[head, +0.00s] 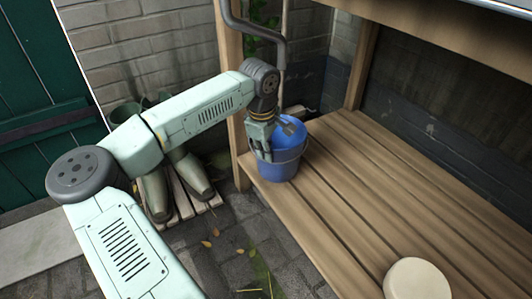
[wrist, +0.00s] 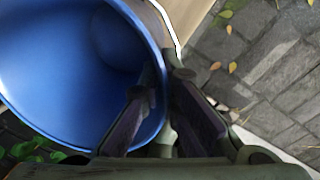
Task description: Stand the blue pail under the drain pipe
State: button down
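The blue pail (head: 277,165) stands about upright at the left end of the wooden shelf in the head view; I cannot tell whether it rests on the boards or hangs just above them. My gripper (head: 262,143) comes down on the near left side of its rim. The wrist view looks into the pail (wrist: 60,70). One finger of my gripper (wrist: 163,82) is inside and one outside, closed on the wall.
The slatted wooden shelf (head: 350,200) runs right, mostly bare, with a cream round object (head: 416,280) near its front. A shelf post (head: 237,165) stands close left of the pail. Green boots (head: 190,172) stand on a slatted rack to the left. Paving (head: 235,225) lies in front.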

jog(key=shift+f, duration=0.2)
jog(key=c, duration=1.8)
grip_release()
notch_tip(320, 180, up, 12)
jog(key=s+p, duration=0.1)
jog(key=p, duration=0.3)
jog(key=shift+s+a+r, duration=0.2)
jog(key=shift+a, duration=0.1)
